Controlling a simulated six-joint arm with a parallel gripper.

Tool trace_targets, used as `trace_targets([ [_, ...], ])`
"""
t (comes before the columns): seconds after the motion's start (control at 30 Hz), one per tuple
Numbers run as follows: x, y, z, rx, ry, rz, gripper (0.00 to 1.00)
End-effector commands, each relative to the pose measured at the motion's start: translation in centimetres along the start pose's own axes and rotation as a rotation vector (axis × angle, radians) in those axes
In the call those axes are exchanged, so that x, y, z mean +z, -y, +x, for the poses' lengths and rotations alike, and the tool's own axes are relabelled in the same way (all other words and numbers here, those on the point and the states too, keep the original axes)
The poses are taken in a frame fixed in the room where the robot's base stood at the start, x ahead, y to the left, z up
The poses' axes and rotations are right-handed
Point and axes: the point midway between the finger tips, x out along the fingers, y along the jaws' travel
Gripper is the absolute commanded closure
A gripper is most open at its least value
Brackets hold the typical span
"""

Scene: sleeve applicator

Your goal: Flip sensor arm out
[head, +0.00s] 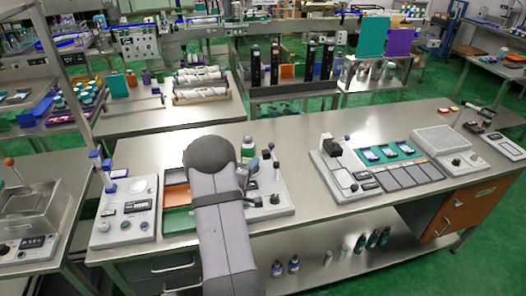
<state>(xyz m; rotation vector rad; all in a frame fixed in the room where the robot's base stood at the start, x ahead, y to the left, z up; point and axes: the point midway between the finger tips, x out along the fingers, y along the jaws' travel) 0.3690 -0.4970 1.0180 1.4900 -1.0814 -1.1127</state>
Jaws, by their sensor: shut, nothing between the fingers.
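The sensor arm cannot be singled out for sure at this size. A grey station (272,207) with a dark knob and upright dark-topped posts (276,168) stands just right of my arm, which covers its left part. Another grey station (128,214) with blue upright parts (109,178) and a small display stands to the left. A third station (340,176) with a black block and a dark-knobbed lever stands to the right. My arm reaches up from the bottom middle over the bench.
The steel bench (310,220) carries orange and green trays (178,219) partly behind my arm, and a green bottle (248,146). Bare bench shows along the front right of my arm.

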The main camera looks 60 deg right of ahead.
Motion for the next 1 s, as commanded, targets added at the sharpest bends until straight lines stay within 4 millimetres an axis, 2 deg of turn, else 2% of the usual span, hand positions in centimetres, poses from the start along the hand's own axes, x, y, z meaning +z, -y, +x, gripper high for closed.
trace_targets([
  [0.17, 0.0, 0.0, 0.2, -0.001, -0.001, 0.001, 1.0],
  [0.33, 0.0, -0.1, 1.3, -0.001, 0.0, 0.001, 1.0],
  [0.8, -0.1, -0.2, 7.4, -0.001, -0.001, 0.001, 1.0],
  [1.0, -0.1, 0.0, 9.1, -0.002, -0.001, 0.002, 1.0],
])
